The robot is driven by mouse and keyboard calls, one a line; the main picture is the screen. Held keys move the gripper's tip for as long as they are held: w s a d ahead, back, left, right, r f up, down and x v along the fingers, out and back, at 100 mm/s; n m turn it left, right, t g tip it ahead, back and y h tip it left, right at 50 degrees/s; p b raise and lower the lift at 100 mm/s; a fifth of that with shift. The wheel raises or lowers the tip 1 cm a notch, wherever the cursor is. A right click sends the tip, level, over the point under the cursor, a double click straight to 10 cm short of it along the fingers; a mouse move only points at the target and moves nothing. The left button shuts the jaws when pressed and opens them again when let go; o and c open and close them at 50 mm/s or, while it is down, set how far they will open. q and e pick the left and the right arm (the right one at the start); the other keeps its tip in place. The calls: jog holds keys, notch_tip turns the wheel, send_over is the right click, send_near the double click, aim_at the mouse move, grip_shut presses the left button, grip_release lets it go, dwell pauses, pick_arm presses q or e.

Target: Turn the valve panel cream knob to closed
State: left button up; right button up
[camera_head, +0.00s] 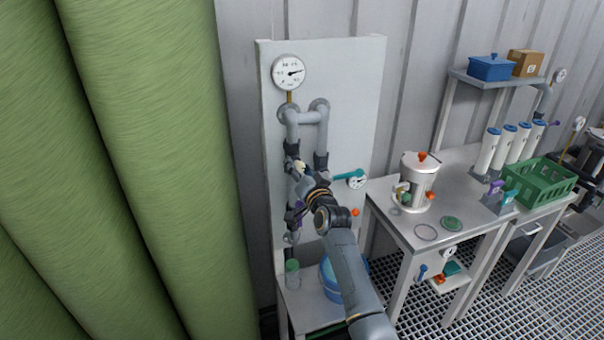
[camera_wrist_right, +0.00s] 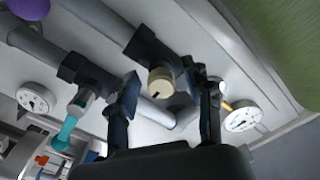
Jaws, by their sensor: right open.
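The cream knob (camera_wrist_right: 161,82) is on a dark valve body on the grey pipework, and in the right wrist view it lies between the tips of my right gripper (camera_wrist_right: 163,95). The gripper is open, with one black finger on each side of the knob; I cannot tell whether either touches it. In the head view the cream knob (camera_head: 300,167) shows as a small pale spot on the valve panel (camera_head: 352,110), just beyond my right gripper (camera_head: 302,174), which is partly hidden by its own arm. My left gripper is not in view.
A teal lever (camera_head: 349,175) and a small gauge sit right of the knob. A large gauge (camera_head: 290,72) is above. A blue bucket (camera_head: 330,280) stands below. A steel table (camera_head: 400,222) with a pot (camera_head: 417,180) is at right. Green tanks (camera_head: 140,150) fill the left.

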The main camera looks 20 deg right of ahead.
jog(key=s, duration=1.2)
jog(key=shift+d, duration=0.15)
jog(key=shift+f, duration=0.15)
jog(key=s+a+f+n+g+b, duration=0.1)
jog(key=s+a+f+n+g, duration=0.2)
jog(key=f, duration=1.4)
jog(key=s+f+g+b, duration=0.25)
jog(key=s+f, duration=0.25)
jog(key=f, duration=1.2)
jog(key=s+f+n+g, duration=0.3)
jog(key=s+f+g, duration=0.3)
jog(key=s+f, duration=1.25)
jog(key=s+d+f+n+g+b, duration=0.1)
jog(key=s+f, duration=0.4)
jog(key=s, duration=0.5)
jog(key=s+d+f+n+g, duration=0.1)
jog(key=s+f, duration=0.4)
jog(key=s, duration=0.5)
jog(key=s+d+f+n+g+b, duration=0.1)
jog(key=s+f+g, duration=0.2)
jog(key=s, duration=0.8)
notch_tip(320, 180, down, 3)
jog(key=shift+d+r+h+b, duration=0.1)
jog(key=shift+d+h+b, duration=0.2)
jog(key=shift+d, duration=0.05)
